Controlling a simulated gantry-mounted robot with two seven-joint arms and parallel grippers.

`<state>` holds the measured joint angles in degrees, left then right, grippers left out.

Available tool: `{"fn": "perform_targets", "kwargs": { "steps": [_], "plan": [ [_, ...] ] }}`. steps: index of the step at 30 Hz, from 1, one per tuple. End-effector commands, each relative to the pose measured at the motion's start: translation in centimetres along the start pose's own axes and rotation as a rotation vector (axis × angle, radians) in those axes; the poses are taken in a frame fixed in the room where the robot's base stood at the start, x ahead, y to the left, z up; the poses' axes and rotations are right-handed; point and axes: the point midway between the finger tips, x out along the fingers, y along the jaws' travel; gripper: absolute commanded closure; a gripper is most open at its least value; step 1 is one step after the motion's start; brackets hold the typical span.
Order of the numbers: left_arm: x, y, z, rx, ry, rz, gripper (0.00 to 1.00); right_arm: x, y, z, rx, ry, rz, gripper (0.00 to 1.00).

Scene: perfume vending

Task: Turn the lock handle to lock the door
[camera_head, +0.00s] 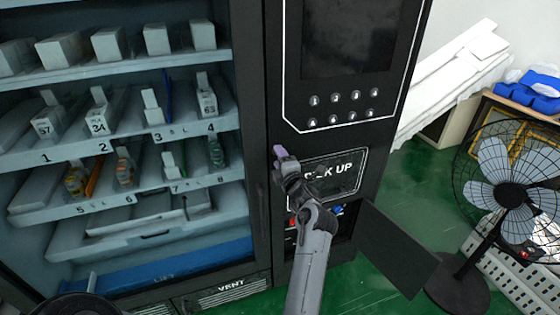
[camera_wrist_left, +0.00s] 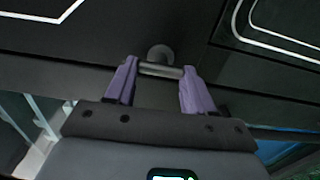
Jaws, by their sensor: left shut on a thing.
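The lock handle (camera_wrist_left: 160,70) is a short grey bar on a round knob mount, set on the dark front of the vending machine (camera_head: 276,60). My left gripper (camera_head: 282,160) is at the black panel beside the pick-up window. In the left wrist view, its purple fingers (camera_wrist_left: 159,67) are shut on the ends of the bar, which lies nearly level across the picture. In the head view, the gripper hides the handle. The glass-fronted door (camera_head: 251,120) is on the left and looks closed. My right gripper is not in view.
A dark flap (camera_head: 396,246) stands open below the pick-up window (camera_head: 338,172), right of my left arm. A black fan (camera_head: 510,190) stands further right on the green floor. Shelves with small bottles (camera_head: 75,180) and boxes are behind the glass.

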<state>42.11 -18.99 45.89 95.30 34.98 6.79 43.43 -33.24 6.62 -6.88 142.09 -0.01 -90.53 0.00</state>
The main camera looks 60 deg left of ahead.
Motion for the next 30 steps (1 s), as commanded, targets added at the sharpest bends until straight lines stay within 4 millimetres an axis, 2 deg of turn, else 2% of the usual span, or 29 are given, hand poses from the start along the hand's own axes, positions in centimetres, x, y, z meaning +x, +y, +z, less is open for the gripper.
{"fn": "perform_targets", "kwargs": {
  "steps": [5,6,11,23,30],
  "plan": [
    [0.0,0.0,0.0,-0.002,0.000,-0.001,0.77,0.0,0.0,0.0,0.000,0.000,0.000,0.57],
    [0.0,0.0,0.0,-0.002,0.000,-0.001,0.45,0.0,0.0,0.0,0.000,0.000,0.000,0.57],
    [0.0,0.0,0.0,-0.001,0.000,-0.001,0.21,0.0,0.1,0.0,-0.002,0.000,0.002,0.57],
    [0.0,0.0,0.0,0.003,0.000,0.000,0.21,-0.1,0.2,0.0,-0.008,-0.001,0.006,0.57],
    [0.0,0.4,0.0,0.083,0.000,0.000,0.21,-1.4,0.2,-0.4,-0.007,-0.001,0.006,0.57]
  ]
}}
